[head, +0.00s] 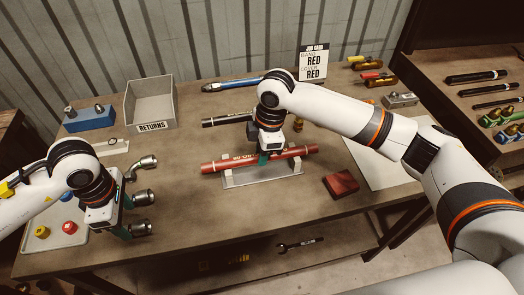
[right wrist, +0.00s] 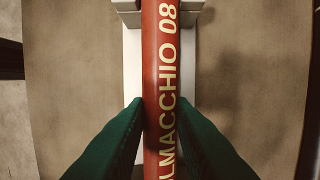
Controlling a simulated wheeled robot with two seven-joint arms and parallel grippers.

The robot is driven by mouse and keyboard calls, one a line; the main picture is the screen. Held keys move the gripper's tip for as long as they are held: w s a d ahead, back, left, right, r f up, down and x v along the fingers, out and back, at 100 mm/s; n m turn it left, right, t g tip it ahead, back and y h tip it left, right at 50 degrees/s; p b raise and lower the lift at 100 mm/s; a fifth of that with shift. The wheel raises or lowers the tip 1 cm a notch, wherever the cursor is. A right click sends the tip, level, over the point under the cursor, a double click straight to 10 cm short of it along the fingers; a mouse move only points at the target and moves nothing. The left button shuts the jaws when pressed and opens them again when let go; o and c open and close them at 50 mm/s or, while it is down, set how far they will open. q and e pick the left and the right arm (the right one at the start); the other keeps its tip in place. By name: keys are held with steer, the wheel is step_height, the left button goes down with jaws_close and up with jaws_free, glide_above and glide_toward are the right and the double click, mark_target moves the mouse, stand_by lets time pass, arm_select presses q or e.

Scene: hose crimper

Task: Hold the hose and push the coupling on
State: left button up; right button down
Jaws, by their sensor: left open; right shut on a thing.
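The red hose (head: 222,165) lies lengthwise in a pale cradle (head: 262,179) at the middle of the bench. My right gripper (head: 264,158) is shut on it near its middle. In the right wrist view the hose (right wrist: 161,60) carries pale lettering and runs between the green fingers (right wrist: 158,120). Several metal couplings (head: 145,197) sit in a column at the left of the bench. My left gripper (head: 128,215) is open right beside them, at their left. Its wrist hides part of what stands there, and I cannot tell whether a finger touches a coupling.
A returns bin (head: 151,104) and a blue block (head: 90,118) stand at the back left. A blue hose (head: 232,84) and a black hose (head: 227,119) lie behind the cradle. A job card (head: 313,62) stands at the back. A dark red block (head: 341,185) lies right. Bench between couplings and cradle is clear.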

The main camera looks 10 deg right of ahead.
mark_target(133, 226)
arm_select(q)
steer(key=shift+f, duration=2.15)
steer(key=shift+c, duration=0.4)
steer(key=c, duration=1.1)
steer(key=shift+o, duration=0.2)
steer(key=shift+r, duration=3.55)
steer(key=shift+n+y, duration=0.4)
steer(key=shift+y, duration=0.3)
steer(key=w+d+f, duration=0.1)
steer(key=w+d, duration=0.1)
steer(key=w, duration=0.1)
steer(key=w+d+f, duration=0.1)
steer(key=w+d, duration=0.1)
steer(key=w, duration=0.2)
steer(key=w+d+f, duration=0.1)
steer(key=w+d, duration=0.2)
steer(key=w, duration=0.1)
steer(key=shift+f, duration=0.1)
steer(key=shift+w+d+f+m, duration=0.1)
steer(key=shift+w+f+m, duration=0.05)
steer(key=shift+f+m, duration=0.2)
